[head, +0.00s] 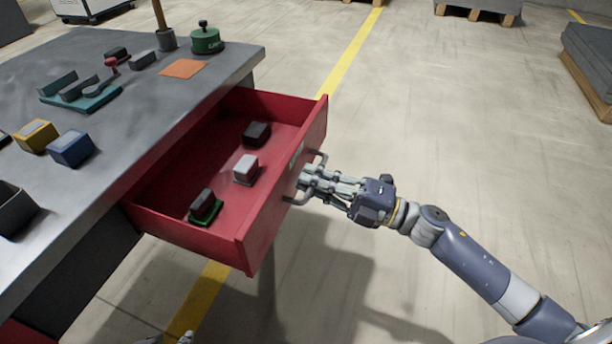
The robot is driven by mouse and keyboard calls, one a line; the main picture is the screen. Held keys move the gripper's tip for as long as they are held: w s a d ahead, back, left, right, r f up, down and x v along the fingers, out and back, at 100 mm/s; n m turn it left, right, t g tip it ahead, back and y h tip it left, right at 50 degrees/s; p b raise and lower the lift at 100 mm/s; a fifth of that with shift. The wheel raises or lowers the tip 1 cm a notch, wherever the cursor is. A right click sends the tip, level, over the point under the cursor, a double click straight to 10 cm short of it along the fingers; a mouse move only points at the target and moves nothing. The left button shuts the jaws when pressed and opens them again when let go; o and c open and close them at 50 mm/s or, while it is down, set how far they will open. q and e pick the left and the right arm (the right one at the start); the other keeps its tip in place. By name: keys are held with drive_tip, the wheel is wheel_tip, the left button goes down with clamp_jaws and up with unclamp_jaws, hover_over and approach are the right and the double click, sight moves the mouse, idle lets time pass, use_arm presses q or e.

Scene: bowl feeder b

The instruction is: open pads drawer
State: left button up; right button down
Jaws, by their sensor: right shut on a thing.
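A red drawer (284,205) stands pulled well out of the grey workbench on the left. Inside it lie a black block (257,133), a white-topped block (246,169) and a dark block on a green base (206,207). A grey bar handle (302,181) is on the drawer's front. My right gripper (305,181) is shut on this handle, with its arm reaching in from the lower right. The fingers partly hide the handle. A small pale piece at the bottom edge may be part of my left gripper, but I cannot tell.
The workbench top (100,165) carries a yellow block (37,136), a blue block (71,148), a teal fixture (81,95), an orange mat (183,69) and a green round container (206,40). Pallets stand far back. The floor right of the drawer is clear.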

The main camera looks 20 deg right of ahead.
idle(0.3)
drive_tip(key=c, duration=1.7)
unclamp_jaws()
drive_tip(key=v, duration=1.2)
